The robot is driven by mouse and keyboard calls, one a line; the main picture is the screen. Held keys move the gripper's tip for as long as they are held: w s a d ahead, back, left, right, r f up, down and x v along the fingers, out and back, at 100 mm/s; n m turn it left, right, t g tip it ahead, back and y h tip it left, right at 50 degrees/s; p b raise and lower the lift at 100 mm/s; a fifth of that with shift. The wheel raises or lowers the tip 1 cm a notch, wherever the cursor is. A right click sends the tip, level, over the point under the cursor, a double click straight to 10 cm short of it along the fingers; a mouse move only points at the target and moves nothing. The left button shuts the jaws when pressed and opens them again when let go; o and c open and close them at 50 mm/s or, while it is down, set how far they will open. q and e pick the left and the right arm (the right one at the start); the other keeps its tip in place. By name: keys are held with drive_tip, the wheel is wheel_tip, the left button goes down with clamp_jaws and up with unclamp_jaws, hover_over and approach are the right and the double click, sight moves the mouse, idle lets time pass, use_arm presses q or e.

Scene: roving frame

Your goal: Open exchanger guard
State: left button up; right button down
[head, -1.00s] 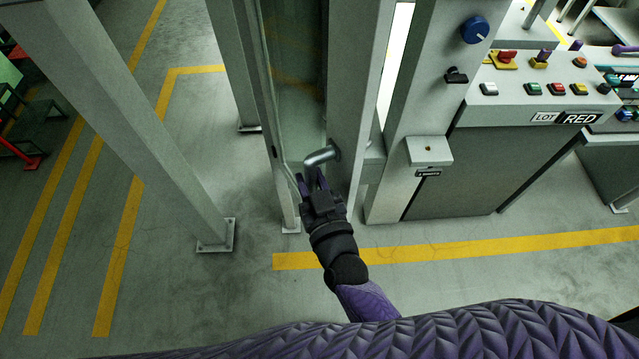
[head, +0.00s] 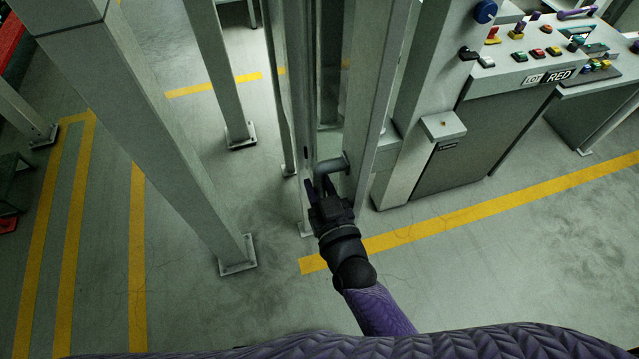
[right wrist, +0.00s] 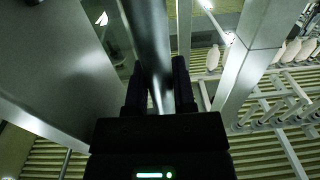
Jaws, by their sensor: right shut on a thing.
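The exchanger guard is a tall grey metal frame (head: 371,95) in the upper middle of the head view, seen steeply from above. A grey bent metal handle (head: 331,165) sticks out low on it. My right gripper (head: 320,187) is at this handle, its two dark fingers on either side of the bar. In the right wrist view, the handle bar (right wrist: 150,38) runs down between the fingers of the right gripper (right wrist: 158,88), which is shut on it. The fingers hide part of the bar. My left gripper is not in view.
A grey post (head: 140,140) with a floor plate stands to the left. A control console (head: 520,70) with coloured buttons and a sign reading LOT RED stands to the right. Yellow floor lines (head: 480,211) cross the floor. The floor between post and guard is open.

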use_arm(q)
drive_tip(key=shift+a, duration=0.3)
use_arm(e)
drive_tip(key=shift+a, duration=0.3)
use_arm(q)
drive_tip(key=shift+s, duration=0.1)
use_arm(e)
drive_tip(key=shift+c, duration=2.4)
unclamp_jaws()
drive_tip(key=shift+s, duration=0.1)
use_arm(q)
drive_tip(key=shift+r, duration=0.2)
use_arm(e)
drive_tip(key=v, duration=1)
